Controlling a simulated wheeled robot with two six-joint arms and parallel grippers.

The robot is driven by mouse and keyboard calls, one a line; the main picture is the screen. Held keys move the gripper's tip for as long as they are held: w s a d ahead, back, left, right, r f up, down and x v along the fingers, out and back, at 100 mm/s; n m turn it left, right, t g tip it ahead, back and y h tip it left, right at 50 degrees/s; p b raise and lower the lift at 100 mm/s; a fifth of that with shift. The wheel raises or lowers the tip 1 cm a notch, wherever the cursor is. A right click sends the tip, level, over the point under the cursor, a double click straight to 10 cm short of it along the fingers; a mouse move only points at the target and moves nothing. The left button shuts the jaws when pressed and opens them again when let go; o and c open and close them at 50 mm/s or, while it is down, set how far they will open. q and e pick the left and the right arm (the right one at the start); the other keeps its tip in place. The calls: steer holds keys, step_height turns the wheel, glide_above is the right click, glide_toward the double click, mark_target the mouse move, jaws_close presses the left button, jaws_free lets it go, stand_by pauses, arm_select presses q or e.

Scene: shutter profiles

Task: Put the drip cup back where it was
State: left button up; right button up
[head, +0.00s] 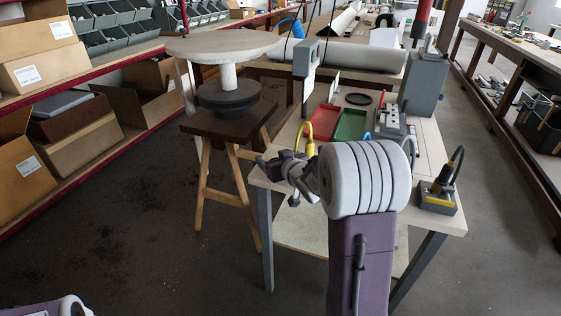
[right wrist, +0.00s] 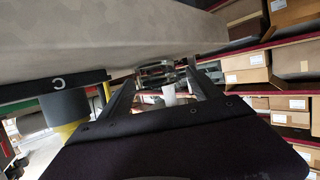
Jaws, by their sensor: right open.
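My right gripper (head: 276,168) is at the front left corner of the workbench (head: 455,217), level with or just over its edge, pointing left. In the right wrist view its two fingers (right wrist: 160,74) stand apart. A small white cup-like shape (right wrist: 168,94) shows between them; I cannot tell whether it is the drip cup or something farther back. Nothing is clearly gripped. I cannot pick out the drip cup for certain in the head view, where my right arm hides part of the bench. My left gripper is out of view; only part of my left arm shows at the bottom left.
Left of the bench stands a wooden stool (head: 205,126) with a round-topped stand (head: 222,47). A red tray (head: 324,122), a green tray (head: 351,125) and a grey machine (head: 423,85) are on the bench. A box with a cable (head: 438,198) sits at its right corner. Shelves with cartons (head: 45,68) line the left.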

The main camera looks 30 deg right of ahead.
steer(key=p+v, duration=0.2)
steer(key=v, duration=0.8)
steer(key=shift+s+r, duration=0.1)
steer(key=shift+s, duration=0.05)
steer(key=shift+s+a+r, duration=0.1)
steer(key=shift+s, duration=0.25)
